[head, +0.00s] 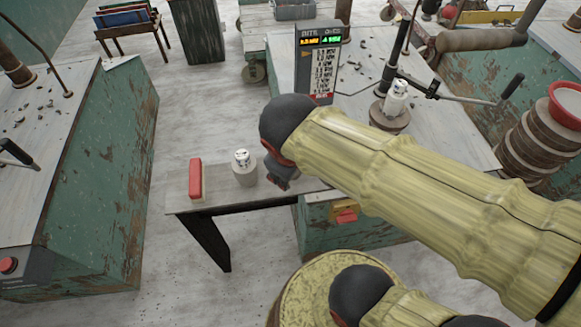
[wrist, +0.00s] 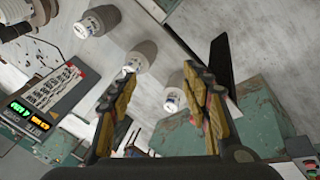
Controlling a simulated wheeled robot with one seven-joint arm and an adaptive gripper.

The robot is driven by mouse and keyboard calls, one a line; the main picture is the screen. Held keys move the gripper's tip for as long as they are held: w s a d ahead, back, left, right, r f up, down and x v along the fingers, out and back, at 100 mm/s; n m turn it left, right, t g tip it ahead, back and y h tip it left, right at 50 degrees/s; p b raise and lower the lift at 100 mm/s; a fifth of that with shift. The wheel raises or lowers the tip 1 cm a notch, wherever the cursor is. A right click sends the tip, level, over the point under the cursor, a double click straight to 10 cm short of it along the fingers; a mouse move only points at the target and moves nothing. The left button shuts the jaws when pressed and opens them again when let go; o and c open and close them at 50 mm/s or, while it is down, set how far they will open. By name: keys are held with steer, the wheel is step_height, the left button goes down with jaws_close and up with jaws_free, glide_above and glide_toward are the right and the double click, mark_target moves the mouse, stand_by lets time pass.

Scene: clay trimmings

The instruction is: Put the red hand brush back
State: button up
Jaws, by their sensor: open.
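The red hand brush (head: 196,178) stands near the left end of the pale worktable (head: 222,197) in the head view, its pale bristle side showing on the right. A small white jar with dark markings (head: 243,160) on a grey round base is just right of it. My gripper (head: 279,180) is over the table, right of the jar and apart from the brush; my arm partly hides it. In the wrist view my gripper (wrist: 163,105) is open, with nothing held between the fingers. The brush cannot be clearly made out there; the right finger may hide it.
A sign display (head: 318,65) stands behind my arm. Another white jar (head: 397,95) sits on a round stand at right. Stacked discs hold a red bowl (head: 567,102). A red item (head: 347,216) is on the green cabinet front.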

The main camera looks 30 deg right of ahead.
steer(key=s+r+m, duration=0.1)
steer(key=s+a+r+m+t+y, duration=0.1)
steer(key=m, duration=0.1)
steer(key=s+r+m+y, duration=0.1)
steer(key=m, duration=0.1)
steer(key=shift+a+r+t, duration=0.3)
steer(key=shift+a+r, duration=0.05)
stand_by(0.9)
